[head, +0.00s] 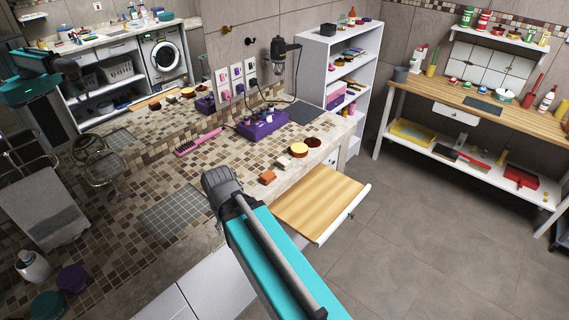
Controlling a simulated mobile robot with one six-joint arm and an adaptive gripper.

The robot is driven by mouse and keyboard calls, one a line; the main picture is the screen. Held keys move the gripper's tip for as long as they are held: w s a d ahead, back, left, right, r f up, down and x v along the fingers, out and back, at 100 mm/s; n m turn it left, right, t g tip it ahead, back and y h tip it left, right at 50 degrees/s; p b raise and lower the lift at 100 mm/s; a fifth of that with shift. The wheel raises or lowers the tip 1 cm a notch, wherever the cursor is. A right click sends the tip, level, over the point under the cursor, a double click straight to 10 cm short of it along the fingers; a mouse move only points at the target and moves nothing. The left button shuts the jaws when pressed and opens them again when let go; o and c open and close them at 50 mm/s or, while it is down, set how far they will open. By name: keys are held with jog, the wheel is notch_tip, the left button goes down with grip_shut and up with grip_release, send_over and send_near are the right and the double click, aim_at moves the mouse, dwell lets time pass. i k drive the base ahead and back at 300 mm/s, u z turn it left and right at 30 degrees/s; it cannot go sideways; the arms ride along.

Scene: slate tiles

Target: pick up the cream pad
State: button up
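A small pale cream block, which looks like the cream pad (283,162), lies on the mosaic-tiled counter near its front edge. It sits between an orange-brown block (267,177) and a round yellow-orange piece (299,149). Its whole top shows, and nothing touches it from above. My teal arm with its grey joint reaches up from the bottom of the head view, to the left of and nearer than these pieces. The fingers of my gripper do not show, so its opening and its place relative to the pad cannot be seen.
An open drawer with a wooden bottom (318,198) juts out below the pad. A dark round piece (313,142), a purple box (262,125) and a pink brush (198,141) are on the counter. A wall mirror reflects the room at left. Clear floor (430,230) lies at right.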

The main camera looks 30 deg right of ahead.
aim_at(282, 162)
jog(key=z, duration=0.05)
jog(key=k, duration=0.8)
jog(key=z, duration=0.65)
jog(key=i, duration=1)
jog(key=u, duration=0.05)
